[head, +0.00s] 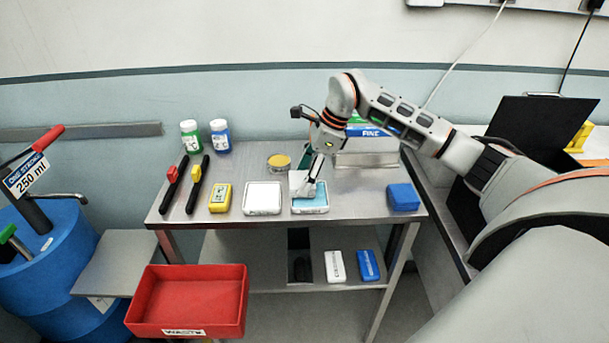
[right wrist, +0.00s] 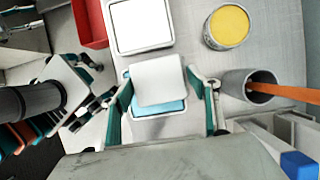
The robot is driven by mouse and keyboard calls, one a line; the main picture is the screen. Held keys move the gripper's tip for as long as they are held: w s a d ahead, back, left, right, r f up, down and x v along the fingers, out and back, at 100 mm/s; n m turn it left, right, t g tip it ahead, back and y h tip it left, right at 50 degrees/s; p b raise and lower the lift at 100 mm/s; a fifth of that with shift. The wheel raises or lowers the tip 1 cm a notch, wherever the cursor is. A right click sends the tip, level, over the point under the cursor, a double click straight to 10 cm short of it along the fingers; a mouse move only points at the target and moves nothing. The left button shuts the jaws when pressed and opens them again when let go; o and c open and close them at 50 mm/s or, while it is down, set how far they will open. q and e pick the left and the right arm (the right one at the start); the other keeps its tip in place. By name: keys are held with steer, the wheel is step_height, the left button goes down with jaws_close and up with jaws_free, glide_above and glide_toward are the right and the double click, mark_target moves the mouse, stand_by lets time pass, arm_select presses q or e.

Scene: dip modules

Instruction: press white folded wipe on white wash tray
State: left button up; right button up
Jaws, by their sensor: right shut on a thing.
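The white folded wipe (right wrist: 158,80) is between the two fingers of my right gripper (right wrist: 164,96). It lies over the tray with the blue inside (right wrist: 160,115) and covers much of it; whether it touches cannot be told. In the head view my right gripper (head: 310,186) points down at the blue-filled tray (head: 313,206), hiding part of it; the wipe (head: 297,181) shows beside the fingers. The white wash tray (head: 263,198), white inside with a pale rim, lies just left of the blue-filled one. It also shows in the right wrist view (right wrist: 140,26).
A yellow block (head: 220,198) and two black-handled tools stand left of the trays. A yellow-topped tin (head: 279,161) is behind them, a blue block (head: 403,197) to the right. A grey cup (right wrist: 247,85) holds an orange stick. A red bin (head: 188,299) is below the table's front.

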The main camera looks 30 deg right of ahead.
steer(key=shift+f, duration=0.65)
stand_by(1.0)
steer(key=shift+r, duration=0.1)
steer(key=shift+r, duration=3.5)
